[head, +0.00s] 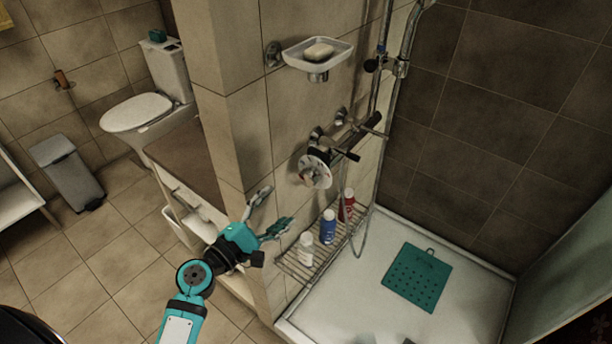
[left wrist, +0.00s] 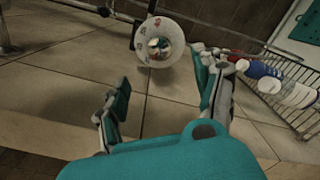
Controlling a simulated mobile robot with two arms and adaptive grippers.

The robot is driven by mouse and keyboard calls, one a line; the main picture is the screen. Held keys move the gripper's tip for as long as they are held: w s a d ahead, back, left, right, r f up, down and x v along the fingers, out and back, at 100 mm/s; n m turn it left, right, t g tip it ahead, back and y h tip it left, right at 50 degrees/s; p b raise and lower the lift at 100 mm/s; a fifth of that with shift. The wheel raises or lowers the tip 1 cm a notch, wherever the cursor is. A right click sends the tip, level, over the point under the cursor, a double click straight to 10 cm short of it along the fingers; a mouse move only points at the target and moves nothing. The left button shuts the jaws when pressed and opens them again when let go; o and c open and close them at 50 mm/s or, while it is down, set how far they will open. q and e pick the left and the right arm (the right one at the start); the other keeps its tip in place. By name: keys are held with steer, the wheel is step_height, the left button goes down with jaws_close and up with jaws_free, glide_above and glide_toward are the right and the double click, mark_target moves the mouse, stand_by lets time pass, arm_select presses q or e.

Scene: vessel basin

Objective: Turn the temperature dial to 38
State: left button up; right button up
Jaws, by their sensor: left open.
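The temperature dial (head: 314,170) is a round pale disc with a metal knob at its centre, on the tiled shower wall at the left end of the dark mixer bar. Small reddish marks ring its face in the left wrist view (left wrist: 159,43), too small to read. My left gripper (head: 275,208) is open and empty, below and left of the dial and apart from it. In the left wrist view its two fingers (left wrist: 163,95) are spread, with the dial beyond them. My right gripper is not in view.
A wire rack (head: 292,262) with several bottles, including a blue one (head: 328,227), is below the dial. A soap dish (head: 317,55) is above. The hose (head: 366,225) hangs to the right. The shower tray (head: 360,295) holds a teal mat (head: 418,277).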

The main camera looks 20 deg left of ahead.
mark_target(306, 180)
arm_select(q)
steer(key=x, duration=0.2)
steer(key=p+x, duration=0.1)
steer(key=x, duration=0.2)
steer(key=shift+w+d+r, duration=0.2)
steer(key=shift+w+r, duration=0.1)
steer(key=shift+r, duration=0.05)
steer(key=p+x, duration=0.1)
steer(key=x, duration=0.3)
steer(key=shift+w+d+f, duration=0.1)
steer(key=shift+w+d, duration=0.2)
steer(key=shift+w+d+f, duration=0.1)
steer(key=shift+w+f, duration=0.05)
steer(key=shift+w, duration=0.4)
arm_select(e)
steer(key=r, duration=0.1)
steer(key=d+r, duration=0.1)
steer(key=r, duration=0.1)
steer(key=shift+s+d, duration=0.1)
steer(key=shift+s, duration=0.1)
arm_select(q)
steer(key=c, duration=1.2)
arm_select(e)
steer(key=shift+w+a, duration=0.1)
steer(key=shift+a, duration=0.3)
